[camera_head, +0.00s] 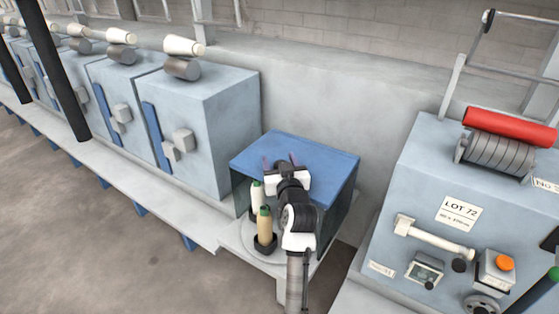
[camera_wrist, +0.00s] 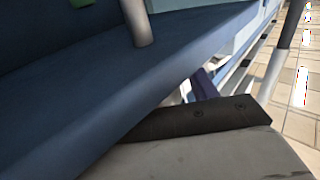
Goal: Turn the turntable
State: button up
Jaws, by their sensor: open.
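The turntable (camera_head: 240,244) is a pale round disc under a blue-topped housing (camera_head: 325,157) in the head view, partly hidden by the housing and my arm. Two bobbins stand upright on it: a tan one with a green top (camera_head: 265,225) in a dark holder, and a cream one (camera_head: 257,194) behind it. My gripper (camera_head: 280,161) is open over the housing's blue top, its two purple fingers apart with nothing seen between them. Whether it touches the top is unclear. In the wrist view one purple finger (camera_wrist: 204,84) shows beside a blue surface (camera_wrist: 90,80).
Blue-grey machine cabinets (camera_head: 215,125) with white-capped rollers line the left. At the right a machine (camera_head: 430,180) carries a red roller (camera_head: 508,127), a lever (camera_head: 435,238) and an orange button (camera_head: 505,263). Open brown floor (camera_head: 70,230) lies at the lower left.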

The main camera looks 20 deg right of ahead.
grip_shut()
dwell(0.4)
